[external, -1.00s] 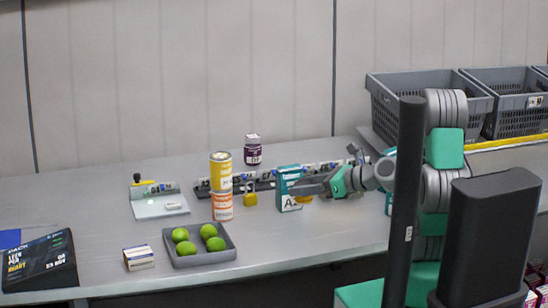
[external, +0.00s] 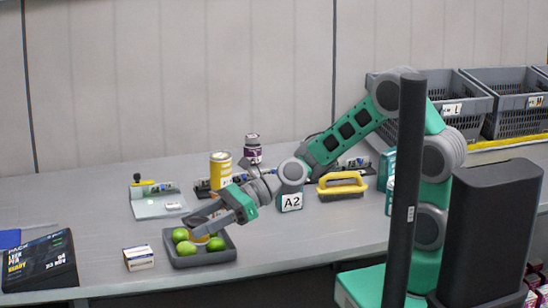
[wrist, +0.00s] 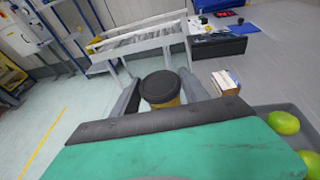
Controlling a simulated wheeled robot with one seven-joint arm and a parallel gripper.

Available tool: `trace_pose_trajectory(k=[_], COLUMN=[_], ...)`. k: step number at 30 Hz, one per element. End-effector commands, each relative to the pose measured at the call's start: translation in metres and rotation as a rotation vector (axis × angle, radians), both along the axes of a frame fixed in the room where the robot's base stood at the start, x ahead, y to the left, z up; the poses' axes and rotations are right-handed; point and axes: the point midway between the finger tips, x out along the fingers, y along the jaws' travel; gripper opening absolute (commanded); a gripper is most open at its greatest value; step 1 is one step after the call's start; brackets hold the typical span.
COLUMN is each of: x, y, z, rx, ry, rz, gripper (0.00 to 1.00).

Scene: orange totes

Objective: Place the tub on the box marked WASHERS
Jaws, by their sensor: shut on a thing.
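My gripper (external: 203,224) is shut on a small tub with a dark round lid (wrist: 159,87) and a yellow-orange body. In the external view only a bit of the yellow tub (external: 202,238) shows below the fingers, over the lime tray. In the wrist view the tub sits between the two fingers, lid facing the camera. A small white box with blue and orange print (external: 139,257) lies left of the tray; it also shows in the wrist view (wrist: 226,82). Its print is too small to read, so I cannot tell whether it is marked WASHERS.
The grey tray (external: 200,262) holds several limes. A dark box marked READY (external: 40,262) lies at the far left. A yellow can (external: 220,168), teal A2 box (external: 291,201) and yellow-handled brush (external: 342,186) stand behind. The table between dark box and white box is clear.

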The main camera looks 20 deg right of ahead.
Motion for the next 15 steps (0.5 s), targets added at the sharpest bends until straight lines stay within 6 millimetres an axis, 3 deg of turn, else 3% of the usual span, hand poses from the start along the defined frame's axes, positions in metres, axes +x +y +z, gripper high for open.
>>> trace_pose_trajectory(k=[9,15], x=[0.057,0.077], y=[0.023,0.036], z=[0.043,0.038], rx=[0.003,-0.001], ry=[-0.004,0.003], rz=[-0.096,-0.157], gripper=[0.07,0.07])
